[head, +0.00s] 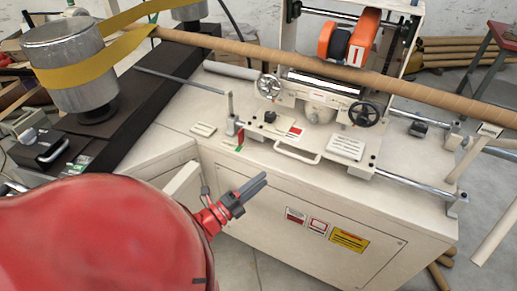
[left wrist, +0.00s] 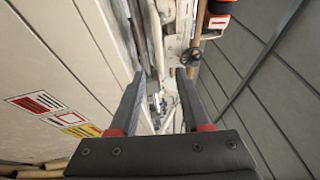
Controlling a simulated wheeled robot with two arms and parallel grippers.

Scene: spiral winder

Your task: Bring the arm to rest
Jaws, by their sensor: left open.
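My left arm, red, fills the lower left of the head view. My left gripper (head: 262,180) is dark grey and points up and to the right, in front of the cream machine cabinet (head: 270,215). In the left wrist view, the left gripper (left wrist: 159,75) has its two fingers apart with nothing held between them. My right gripper is in neither view.
The spiral winder carries a long brown tube (head: 290,67), an orange-and-black wheel unit (head: 348,38) and a black handwheel (head: 365,113). A metal drum (head: 70,65) with a yellow belt (head: 100,62) stands at left. Grey floor shows at right.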

